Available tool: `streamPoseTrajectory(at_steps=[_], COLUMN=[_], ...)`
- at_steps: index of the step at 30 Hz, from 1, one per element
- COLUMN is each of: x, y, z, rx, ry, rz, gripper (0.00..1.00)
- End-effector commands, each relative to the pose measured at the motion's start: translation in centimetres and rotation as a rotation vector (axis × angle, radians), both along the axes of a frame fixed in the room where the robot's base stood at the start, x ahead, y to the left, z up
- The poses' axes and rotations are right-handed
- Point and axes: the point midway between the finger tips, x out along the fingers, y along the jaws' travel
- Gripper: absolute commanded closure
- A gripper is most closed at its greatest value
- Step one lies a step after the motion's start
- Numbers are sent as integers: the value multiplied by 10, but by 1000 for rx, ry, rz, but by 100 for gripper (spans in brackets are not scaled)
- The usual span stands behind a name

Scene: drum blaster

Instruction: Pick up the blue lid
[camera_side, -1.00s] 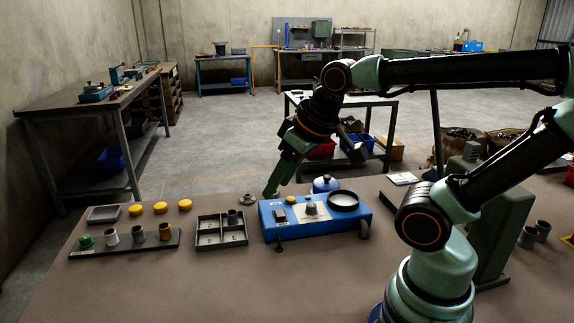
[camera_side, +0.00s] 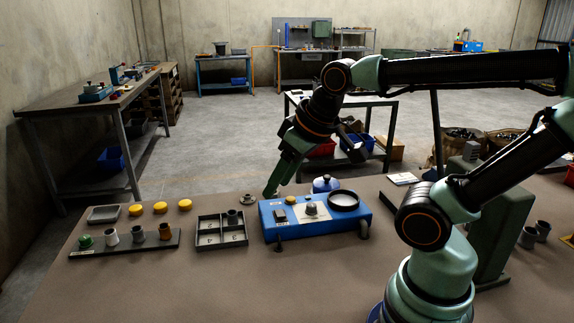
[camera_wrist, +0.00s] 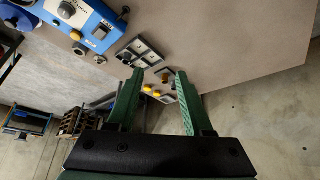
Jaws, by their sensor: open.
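The blue lid (camera_side: 326,184), a domed piece with a small knob on top, sits just behind the blue machine box (camera_side: 290,222) in the side view. The box partly hides its lower edge. My gripper (camera_side: 271,192) points down and to the left, behind the left end of the box and to the left of the lid, apart from it. In the wrist view the two green fingers of my gripper (camera_wrist: 155,76) are spread, with nothing held between them.
Left of the box are a divided tray (camera_side: 221,243), a dark strip with several cups (camera_side: 124,245), yellow round pieces (camera_side: 160,208) and a small grey tray (camera_side: 104,214). A grey flanged piece (camera_side: 247,199) stands near my fingertips. The table's front is clear.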

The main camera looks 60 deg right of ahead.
Motion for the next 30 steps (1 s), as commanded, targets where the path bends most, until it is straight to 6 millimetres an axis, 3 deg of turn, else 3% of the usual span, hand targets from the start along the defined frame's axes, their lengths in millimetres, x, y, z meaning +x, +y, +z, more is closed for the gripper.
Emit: streamPoseTrajectory(at_steps=[11,16,23,30], x=[1,16,62,107], y=[-1,-14,-66,-138], z=[1,13,39,47], rx=[1,26,111,202], ry=[1,27,101,167], rz=[-4,-98,-403,-744], gripper=[31,31,31,31])
